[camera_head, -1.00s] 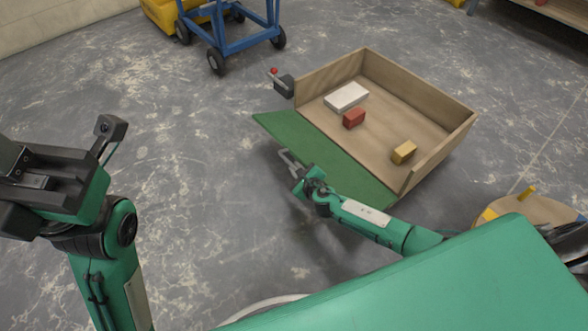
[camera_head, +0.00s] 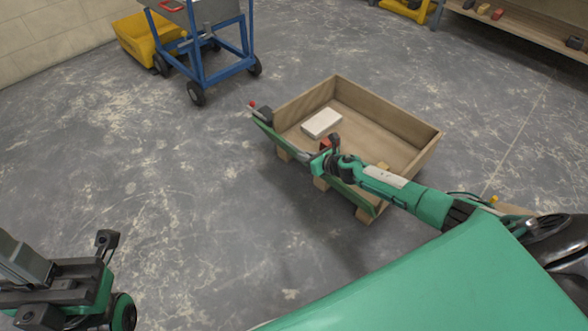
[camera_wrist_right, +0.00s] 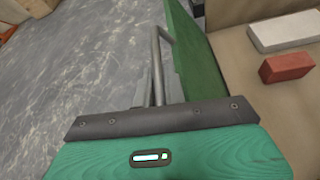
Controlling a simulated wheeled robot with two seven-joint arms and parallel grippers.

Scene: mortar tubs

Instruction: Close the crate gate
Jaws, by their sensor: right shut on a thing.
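The crate (camera_head: 408,128) is an open wooden box. Its green gate (camera_head: 278,138) stands steeply along the near left side, seen almost edge-on, and also shows in the right wrist view (camera_wrist_right: 196,62). My right gripper (camera_head: 318,157) is on the gate's outer side, shut on its grey bar handle (camera_wrist_right: 157,65); the fingertips are hard to make out. A dark latch (camera_head: 264,114) with a red knob sits at the gate's far left end.
A blue trolley (camera_head: 222,72) and yellow tub (camera_head: 140,38) stand behind left. The floor left of the crate is clear.

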